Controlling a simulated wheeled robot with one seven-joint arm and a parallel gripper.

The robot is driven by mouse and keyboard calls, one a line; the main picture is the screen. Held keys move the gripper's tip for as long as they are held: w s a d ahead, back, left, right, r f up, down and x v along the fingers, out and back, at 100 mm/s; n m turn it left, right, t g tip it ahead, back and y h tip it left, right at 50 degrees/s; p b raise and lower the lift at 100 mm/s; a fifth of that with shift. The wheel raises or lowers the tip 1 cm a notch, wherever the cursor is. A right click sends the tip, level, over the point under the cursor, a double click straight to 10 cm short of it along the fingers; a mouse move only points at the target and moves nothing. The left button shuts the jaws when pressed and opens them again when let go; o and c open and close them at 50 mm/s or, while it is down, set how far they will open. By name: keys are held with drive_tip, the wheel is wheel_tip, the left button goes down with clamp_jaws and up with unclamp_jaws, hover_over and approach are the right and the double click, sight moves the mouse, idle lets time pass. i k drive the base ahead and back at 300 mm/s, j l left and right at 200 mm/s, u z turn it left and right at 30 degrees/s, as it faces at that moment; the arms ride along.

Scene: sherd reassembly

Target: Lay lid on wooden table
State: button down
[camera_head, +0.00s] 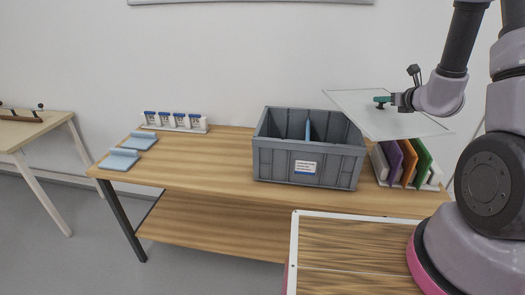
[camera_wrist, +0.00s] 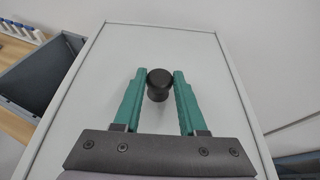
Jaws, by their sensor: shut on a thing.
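The lid (camera_head: 352,103) is a thin, pale, translucent sheet in the head view, held in the air at the right end of the wooden table (camera_head: 205,170). In the wrist view the lid (camera_wrist: 105,75) fills most of the picture, with a black knob (camera_wrist: 158,84) standing on it. My gripper (camera_wrist: 158,82) has its two green fingers on either side of the knob, shut on it. My gripper (camera_head: 382,101) also shows over the lid in the head view.
A grey crate (camera_head: 262,160), open on top, stands on the table's middle, with a blue divider inside. Coloured folders (camera_head: 407,160) stand at the right. White jars (camera_head: 173,121) and two light blue holders (camera_head: 118,160) are at the left. The table between holders and crate is clear.

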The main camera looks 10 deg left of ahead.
sight(194, 160)
drive_tip(key=j, duration=2.5)
drive_tip(key=z, duration=0.05)
